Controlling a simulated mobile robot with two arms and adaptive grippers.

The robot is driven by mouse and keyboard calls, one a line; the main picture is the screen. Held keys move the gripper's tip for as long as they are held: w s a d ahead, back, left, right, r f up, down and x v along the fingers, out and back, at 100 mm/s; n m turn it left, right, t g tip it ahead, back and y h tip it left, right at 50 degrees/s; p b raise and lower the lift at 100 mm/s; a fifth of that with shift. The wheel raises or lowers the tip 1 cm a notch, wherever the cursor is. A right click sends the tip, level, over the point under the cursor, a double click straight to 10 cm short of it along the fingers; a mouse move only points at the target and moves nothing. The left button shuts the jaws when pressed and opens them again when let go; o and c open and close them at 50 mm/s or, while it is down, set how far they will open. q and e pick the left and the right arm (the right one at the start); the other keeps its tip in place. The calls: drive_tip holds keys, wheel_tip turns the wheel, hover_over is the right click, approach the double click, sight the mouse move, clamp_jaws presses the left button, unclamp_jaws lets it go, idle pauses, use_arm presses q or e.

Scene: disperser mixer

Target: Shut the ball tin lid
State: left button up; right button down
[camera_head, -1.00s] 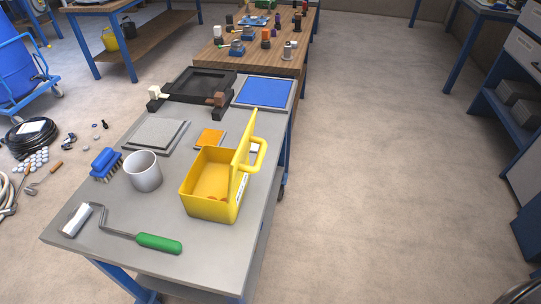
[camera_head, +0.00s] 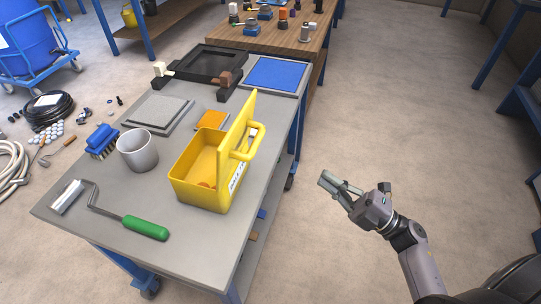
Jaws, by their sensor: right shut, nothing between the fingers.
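The ball tin is a yellow box (camera_head: 203,190) on the grey table. Its yellow lid (camera_head: 237,127) stands upright, open, along the box's right side, with a yellow handle (camera_head: 249,146) on the lid's outer face. My right gripper (camera_head: 326,180) is shut and empty, out over the floor to the right of the table, apart from the lid. My left gripper is not in view.
On the grey table (camera_head: 200,252) are a paint roller with green handle (camera_head: 146,228), a grey mug (camera_head: 138,151), a blue brush (camera_head: 102,141), an orange pad (camera_head: 211,120), a grey plate (camera_head: 157,113), a black tray (camera_head: 213,62) and a blue panel (camera_head: 276,74). Open floor lies right.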

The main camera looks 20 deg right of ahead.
drive_tip(key=w+a+r+n+g+y+p, duration=0.2)
drive_tip(key=a+r, duration=0.6)
drive_tip(key=a, duration=0.4)
drive_tip(key=w+n+g+p, duration=0.1)
drive_tip(key=w+n+p, duration=0.1)
drive_tip(key=shift+w+a+n+y, duration=0.25)
drive_tip(key=shift+w+n+y, duration=0.05)
drive_tip(key=shift+w+n, duration=0.1)
drive_tip(key=shift+r, duration=0.15)
